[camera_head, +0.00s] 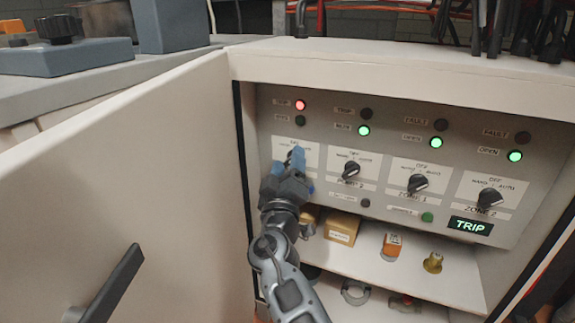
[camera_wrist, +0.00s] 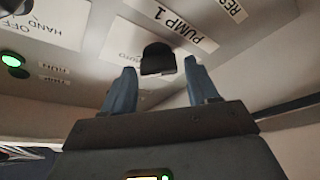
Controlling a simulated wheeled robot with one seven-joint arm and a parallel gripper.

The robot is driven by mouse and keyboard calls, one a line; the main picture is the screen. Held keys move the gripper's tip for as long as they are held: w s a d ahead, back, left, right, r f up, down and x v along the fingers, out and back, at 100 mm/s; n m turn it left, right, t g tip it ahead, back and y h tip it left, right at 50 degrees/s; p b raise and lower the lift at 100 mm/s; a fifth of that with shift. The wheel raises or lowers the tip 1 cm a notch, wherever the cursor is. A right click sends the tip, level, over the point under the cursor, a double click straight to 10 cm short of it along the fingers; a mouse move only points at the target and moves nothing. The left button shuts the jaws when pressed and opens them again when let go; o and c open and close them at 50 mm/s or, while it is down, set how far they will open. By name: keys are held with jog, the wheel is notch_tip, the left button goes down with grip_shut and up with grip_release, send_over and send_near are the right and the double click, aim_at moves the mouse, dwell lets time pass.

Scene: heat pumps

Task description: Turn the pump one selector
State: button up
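The pump one selector is a black knob (camera_wrist: 158,60) beside a "PUMP 1" label in the wrist view. In the head view my gripper hides this selector, the leftmost in the row on the grey panel (camera_head: 330,105). My gripper (camera_head: 290,163) is at the panel, in front of that selector's white plate. In the wrist view its two blue fingers (camera_wrist: 160,70) are apart, one on each side of the knob, with visible gaps. The knob's pointer direction is hidden. Above it, one lamp (camera_head: 300,105) is red and the lamp below (camera_head: 299,120) is dark.
Selectors for pump 2 (camera_head: 351,170), zone 1 (camera_head: 417,183) and zone 2 (camera_head: 490,198) sit to the right. The open cabinet door (camera_head: 130,185) stands left of my arm. A shelf with a box (camera_head: 341,228) and small parts lies below. A TRIP sign (camera_head: 470,225) is lit.

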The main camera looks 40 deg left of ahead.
jog(key=c, duration=0.9)
jog(key=shift+o, duration=0.2)
jog(key=shift+n+p, duration=0.4)
jog(key=shift+n, duration=0.1)
jog(key=shift+r+n+g+p, duration=0.25)
jog(key=shift+n+g+p, duration=0.45)
jog(key=shift+n+p, duration=0.45)
jog(key=n+g+p, duration=0.1)
jog(key=n+p, duration=0.1)
jog(key=p, duration=0.1)
jog(key=shift+n+y, duration=0.3)
jog(key=shift+n, duration=0.05)
jog(key=n+g+p, duration=0.1)
jog(key=n+p, duration=0.1)
jog(key=shift+p, duration=0.3)
jog(key=shift+f+n+p, duration=0.2)
jog(key=shift+n+p, duration=0.6)
jog(key=shift+p, duration=0.1)
jog(key=shift+f, duration=0.1)
